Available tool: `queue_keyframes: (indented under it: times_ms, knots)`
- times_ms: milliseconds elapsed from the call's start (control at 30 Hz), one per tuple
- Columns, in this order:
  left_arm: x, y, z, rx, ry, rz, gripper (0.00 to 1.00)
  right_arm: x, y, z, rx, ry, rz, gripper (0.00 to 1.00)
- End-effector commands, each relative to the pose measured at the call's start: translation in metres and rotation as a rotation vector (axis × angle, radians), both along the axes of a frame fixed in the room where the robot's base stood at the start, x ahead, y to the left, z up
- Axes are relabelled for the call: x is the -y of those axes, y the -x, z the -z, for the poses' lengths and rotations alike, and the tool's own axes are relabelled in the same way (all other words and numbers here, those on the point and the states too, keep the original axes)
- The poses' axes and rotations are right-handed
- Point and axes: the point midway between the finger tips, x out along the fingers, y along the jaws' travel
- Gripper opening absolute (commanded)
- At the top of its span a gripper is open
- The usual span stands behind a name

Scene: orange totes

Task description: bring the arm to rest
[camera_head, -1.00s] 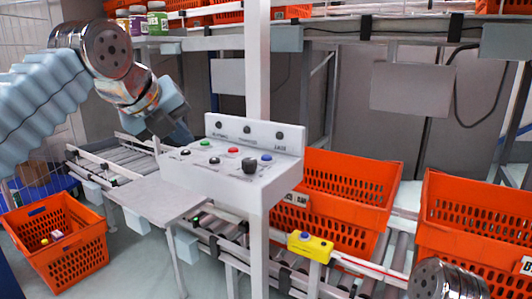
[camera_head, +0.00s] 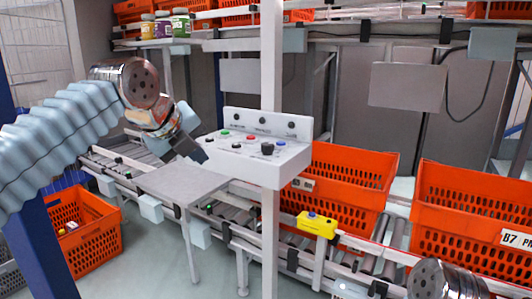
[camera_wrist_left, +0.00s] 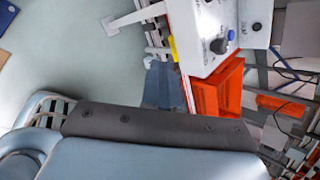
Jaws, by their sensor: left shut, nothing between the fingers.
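My left arm comes in from the left in the head view, its grey-blue sleeve running to a metal wrist. My left gripper (camera_head: 200,154) is shut and empty, in front of the left end of the white control panel (camera_head: 258,152) as the head view shows it. I cannot tell whether it touches the panel. The panel carries several coloured buttons and a black knob, and it also shows in the left wrist view (camera_wrist_left: 204,22). Of my right arm only a metal joint shows at the bottom right of the head view; its gripper is out of view.
A grey shelf plate (camera_head: 172,183) sits left of the panel. A yellow button box (camera_head: 317,225) is below it. Orange totes stand at the middle (camera_head: 347,178), right (camera_head: 468,215) and lower left (camera_head: 88,240). A white post (camera_head: 271,60) rises behind the panel. Floor is clear at bottom centre-left.

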Motion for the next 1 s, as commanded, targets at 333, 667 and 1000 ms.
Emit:
queue_keyframes:
  times_ms: [333, 667, 1000]
  knots:
    - [0.029, -0.048, 0.117, -0.199, 0.204, -0.193, 0.00, 0.000, 0.000, 0.000, 0.000, 0.000, 0.000, 0.00]
    - [0.060, -0.045, 0.371, -0.645, 0.603, -0.754, 0.00, 0.000, 0.000, 0.000, 0.000, 0.000, 0.000, 0.00]
    - [0.051, 0.117, 0.606, -1.067, 0.943, -1.787, 0.00, 0.000, 0.000, 0.000, 0.000, 0.000, 0.000, 0.00]
